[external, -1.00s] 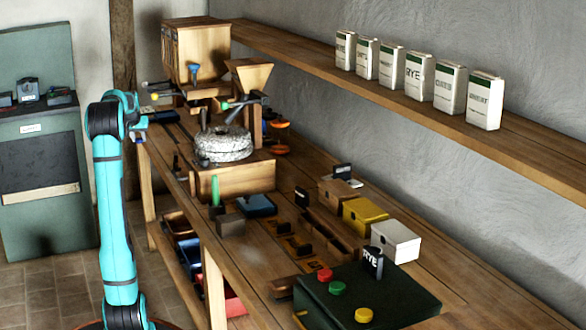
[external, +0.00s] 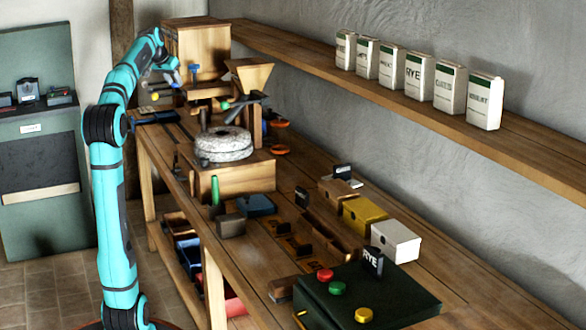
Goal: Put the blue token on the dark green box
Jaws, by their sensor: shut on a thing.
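The dark green box (external: 400,300) stands at the near right end of the bench. A red token (external: 325,275), a green token (external: 337,288) and a yellow token (external: 363,314) lie on its top, with a dark RYE tag (external: 373,263) at its back edge. My gripper (external: 178,78) is raised at the far end of the bench, in front of the wooden cabinet. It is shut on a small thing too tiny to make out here. I cannot pick out the blue token for certain.
A millstone (external: 222,145) on a wooden base and a hopper (external: 249,75) stand beside my gripper. A blue-topped peg (external: 194,73) is close to it. Brown, yellow and white boxes (external: 395,241) line the bench's back. A shelf (external: 400,97) of bags runs above.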

